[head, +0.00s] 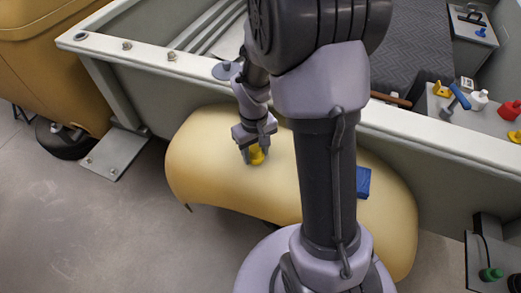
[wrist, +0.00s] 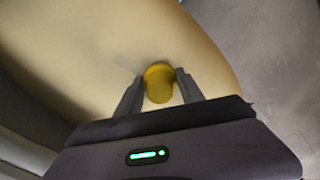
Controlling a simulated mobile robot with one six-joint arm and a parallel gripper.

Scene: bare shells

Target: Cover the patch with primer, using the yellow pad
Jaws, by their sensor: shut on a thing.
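My gripper (head: 255,150) is shut on the yellow pad (head: 257,157), over the left part of a curved cream panel (head: 205,160). In the wrist view the yellow pad (wrist: 159,84) sits between the two fingers of my gripper (wrist: 160,88), with the cream panel (wrist: 110,40) beyond it. The pad is at or very close to the panel's surface; I cannot tell whether it touches. My arm hides the panel's middle.
A blue block (head: 363,182) is on the panel, right of my arm. A grey frame (head: 150,90) runs behind the panel. A shelf at the right holds a white bottle (head: 478,99), a red item (head: 510,110) and a blue-handled tool (head: 459,97). Grey floor (head: 80,220) is clear at left.

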